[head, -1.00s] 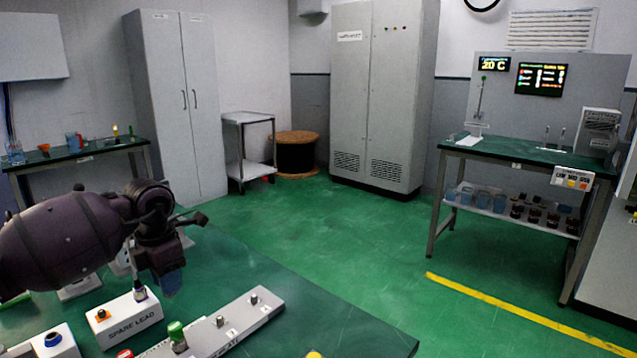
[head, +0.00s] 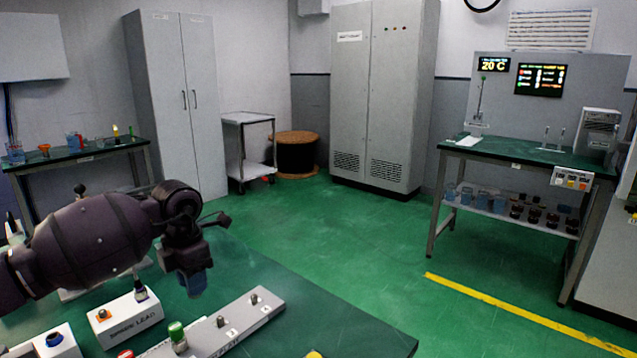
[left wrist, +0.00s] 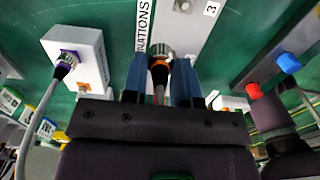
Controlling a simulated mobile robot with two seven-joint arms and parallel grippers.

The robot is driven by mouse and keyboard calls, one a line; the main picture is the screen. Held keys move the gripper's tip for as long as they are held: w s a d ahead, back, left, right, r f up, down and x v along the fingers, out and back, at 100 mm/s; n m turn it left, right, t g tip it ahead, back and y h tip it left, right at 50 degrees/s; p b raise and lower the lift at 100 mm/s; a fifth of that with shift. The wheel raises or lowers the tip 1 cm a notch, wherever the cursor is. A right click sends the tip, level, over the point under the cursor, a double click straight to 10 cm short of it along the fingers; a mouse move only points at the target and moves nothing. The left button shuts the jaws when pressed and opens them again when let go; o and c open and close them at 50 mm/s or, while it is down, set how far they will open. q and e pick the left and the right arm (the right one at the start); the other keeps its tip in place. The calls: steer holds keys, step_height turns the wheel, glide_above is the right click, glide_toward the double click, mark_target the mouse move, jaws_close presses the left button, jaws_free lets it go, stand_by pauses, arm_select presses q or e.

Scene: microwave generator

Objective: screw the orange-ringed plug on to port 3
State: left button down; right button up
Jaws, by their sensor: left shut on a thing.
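My left gripper (head: 195,284), with blue fingertips, hangs over the bench left of the far end of the grey port strip (head: 240,313). In the left wrist view, the gripper (left wrist: 158,80) is shut on the orange-ringed plug (left wrist: 158,62), whose metal end points away from the palm. The head view does not show the plug. A port (left wrist: 183,5) shows at the top edge of the left wrist view, beside the label 3 (left wrist: 210,8). In the head view, two bare metal ports (head: 254,299) stand on the strip. My right gripper is not in view.
A green-topped plug (head: 176,336) stands on the near part of the strip. The white SPARE LEAD box (head: 133,322) has a purple-ringed plug (head: 140,291) and an orange socket (head: 102,315). Another box with a blue top (head: 54,340) is at the lower left. The bench beyond the strip is clear.

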mark_target(220, 318)
arm_select(q)
steer(key=shift+d, duration=0.2)
steer(key=shift+w+d+f, duration=0.1)
steer(key=shift+w+d, duration=0.05)
steer(key=shift+d, duration=0.75)
steer(key=shift+w+d+f, duration=0.1)
steer(key=shift+w+d, duration=0.05)
steer(key=shift+d, duration=0.75)
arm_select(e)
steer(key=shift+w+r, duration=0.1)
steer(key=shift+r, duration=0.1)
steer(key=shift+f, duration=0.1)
arm_select(q)
steer(key=shift+n, duration=0.3)
steer(key=shift+f+b, duration=0.3)
steer(key=shift+f, duration=2.6)
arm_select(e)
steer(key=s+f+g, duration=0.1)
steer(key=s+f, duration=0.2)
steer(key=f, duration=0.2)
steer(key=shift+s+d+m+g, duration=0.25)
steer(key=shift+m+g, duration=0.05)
arm_select(q)
steer(key=shift+r+p, duration=0.1)
steer(key=shift+p, duration=0.3)
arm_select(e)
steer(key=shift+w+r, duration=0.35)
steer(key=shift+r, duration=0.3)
